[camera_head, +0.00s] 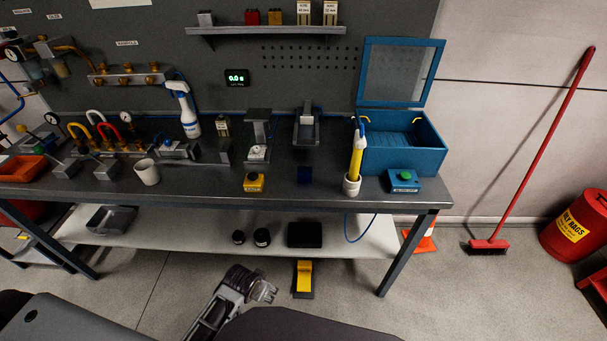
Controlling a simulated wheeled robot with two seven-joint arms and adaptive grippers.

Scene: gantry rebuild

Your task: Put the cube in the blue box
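A small dark blue cube (305,175) sits on the grey workbench (330,188) near its front edge. The blue box (427,160) stands at the bench's right end with its see-through lid (400,72) raised, so its top is open. One gripper (270,292), which I take as my left from its arm coming in at the lower left, is low in front of the bench. Its fingers look apart and empty, well away from the cube. My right gripper is not in view.
A yellow-bodied tool in a white cup (351,185) stands between the cube and the blue box. A green button on a blue base (404,181) is in front of the box. A yellow button block (254,182) is left of the cube. A shelf (265,31) hangs above.

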